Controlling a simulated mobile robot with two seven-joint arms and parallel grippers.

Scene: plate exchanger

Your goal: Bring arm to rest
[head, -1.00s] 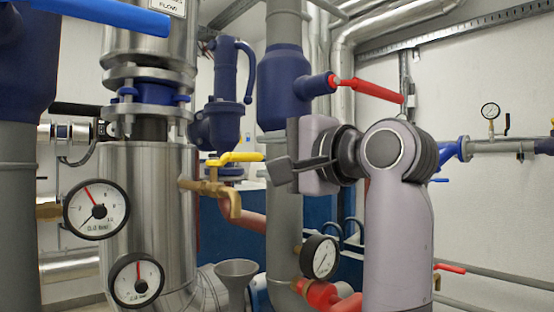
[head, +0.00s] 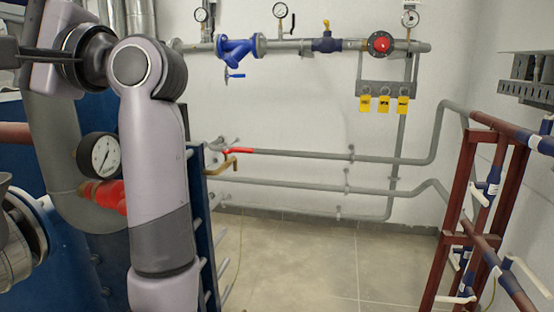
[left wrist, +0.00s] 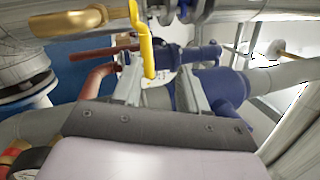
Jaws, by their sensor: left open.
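My left arm stands at the left of the head view, with its wrist bent toward the left edge. The dark fingers of my left gripper (head: 30,55) reach the left edge there, and part of the gripper is cut off. In the left wrist view the two grey fingers of the left gripper (left wrist: 160,80) are apart. A yellow valve handle (left wrist: 143,40) shows in the gap between them. I cannot tell whether it touches a finger. A brass tap (left wrist: 70,22) lies up and left of the fingers. My right gripper is in neither view.
A pressure gauge (head: 100,155) and a red fitting (head: 106,195) are close beside my left arm. Wall pipes carry a blue strainer (head: 237,50) and a red round fitting (head: 381,43). A red-brown pipe rack (head: 452,220) stands right. The floor (head: 300,255) between is clear.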

